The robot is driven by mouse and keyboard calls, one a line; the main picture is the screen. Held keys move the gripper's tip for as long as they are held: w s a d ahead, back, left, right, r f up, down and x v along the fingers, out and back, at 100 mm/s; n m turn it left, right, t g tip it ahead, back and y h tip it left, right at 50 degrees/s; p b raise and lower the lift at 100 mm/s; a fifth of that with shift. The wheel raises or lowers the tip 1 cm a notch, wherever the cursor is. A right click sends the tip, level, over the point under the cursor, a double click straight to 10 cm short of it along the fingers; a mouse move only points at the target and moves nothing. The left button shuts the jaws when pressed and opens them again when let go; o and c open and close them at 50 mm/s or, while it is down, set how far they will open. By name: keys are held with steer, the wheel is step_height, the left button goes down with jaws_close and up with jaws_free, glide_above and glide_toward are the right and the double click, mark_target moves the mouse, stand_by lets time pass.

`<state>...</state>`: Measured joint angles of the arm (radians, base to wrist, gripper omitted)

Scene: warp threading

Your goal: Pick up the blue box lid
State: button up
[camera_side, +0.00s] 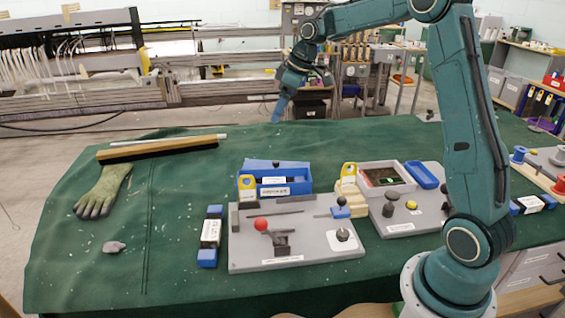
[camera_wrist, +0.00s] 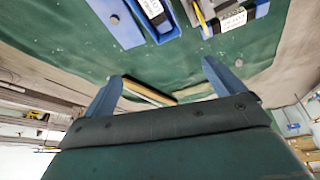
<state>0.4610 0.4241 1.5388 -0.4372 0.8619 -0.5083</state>
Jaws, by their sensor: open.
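A blue box (camera_side: 290,187) with a white label sits on the green cloth behind the left grey board. A flat blue panel (camera_side: 276,165) with a small dark spot lies at its back edge and looks like its lid; I cannot tell whether it is attached. The blue box also shows at the top of the wrist view (camera_wrist: 160,28). Another blue, lid-like piece (camera_side: 421,175) lies beside a grey box on the right. My gripper (camera_side: 279,112) hangs behind the blue box, above the far part of the table. Its two fingers (camera_wrist: 163,70) are spread, with nothing between them.
A grey board (camera_side: 330,252) with a red ball knob stands in front of the blue box. A grey box (camera_side: 385,178) is to its right. A wooden bar (camera_side: 160,148) and a green glove-like form (camera_side: 103,190) lie at left. Cloth between bar and box is clear.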

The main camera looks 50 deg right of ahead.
steer(key=w+d+f+n, duration=0.1)
steer(key=w+d+f, duration=0.3)
steer(key=d+f, duration=0.3)
steer(key=n+y, duration=0.1)
glide_toward(276, 161)
steer(key=a+v, duration=0.1)
steer(key=v, duration=0.2)
steer(key=shift+s+d+r, duration=0.1)
steer(key=shift+d+r, duration=0.15)
steer(key=shift+d, duration=0.3)
steer(key=shift+f, duration=0.1)
steer(key=shift+x, duration=4.2)
steer(key=shift+x, duration=2.6)
steer(key=shift+a, duration=0.1)
